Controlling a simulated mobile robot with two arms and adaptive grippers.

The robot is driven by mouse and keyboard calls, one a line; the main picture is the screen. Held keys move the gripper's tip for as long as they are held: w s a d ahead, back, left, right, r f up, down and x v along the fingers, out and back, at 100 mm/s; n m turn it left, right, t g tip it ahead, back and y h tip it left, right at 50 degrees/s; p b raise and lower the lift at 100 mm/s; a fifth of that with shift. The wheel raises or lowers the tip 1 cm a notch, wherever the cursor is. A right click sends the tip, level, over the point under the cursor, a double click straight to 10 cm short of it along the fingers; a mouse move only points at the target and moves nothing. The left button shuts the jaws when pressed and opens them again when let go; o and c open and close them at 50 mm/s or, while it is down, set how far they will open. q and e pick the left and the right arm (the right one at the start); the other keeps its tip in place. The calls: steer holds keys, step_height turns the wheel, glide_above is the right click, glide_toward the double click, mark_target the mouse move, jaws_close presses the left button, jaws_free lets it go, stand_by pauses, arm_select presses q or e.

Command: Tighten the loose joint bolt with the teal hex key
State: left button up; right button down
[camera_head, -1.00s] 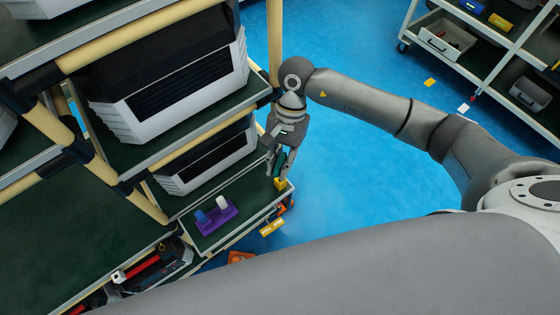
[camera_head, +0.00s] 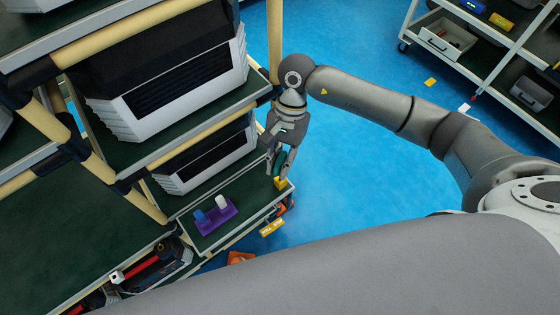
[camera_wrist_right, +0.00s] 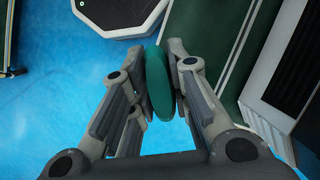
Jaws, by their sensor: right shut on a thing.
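My right gripper (camera_head: 280,163) hangs by the front corner of the lower shelf tray, just above a small yellow block (camera_head: 280,183). Its fingers are shut on the teal hex key (camera_wrist_right: 158,83), whose rounded handle shows between them in the right wrist view. In the head view only a small teal part shows among the fingers. The key's shaft and tip are hidden, and I cannot make out the loose bolt. I cannot tell whether the key touches the block. My left gripper is not in view.
The tray (camera_head: 240,232) holds a purple holder (camera_head: 217,214) with a blue piece and a white piece. White and black units (camera_head: 175,80) fill the rack on the left. A yellow tag (camera_head: 271,228) hangs at the tray's edge. Blue floor (camera_head: 350,180) is open on the right.

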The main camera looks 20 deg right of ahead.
stand_by(0.6)
steer(key=shift+b, duration=0.45)
stand_by(0.4)
steer(key=shift+b, duration=0.45)
steer(key=shift+f+b, duration=2.35)
steer(key=shift+b, duration=0.25)
steer(key=c, duration=1.3)
jaws_free()
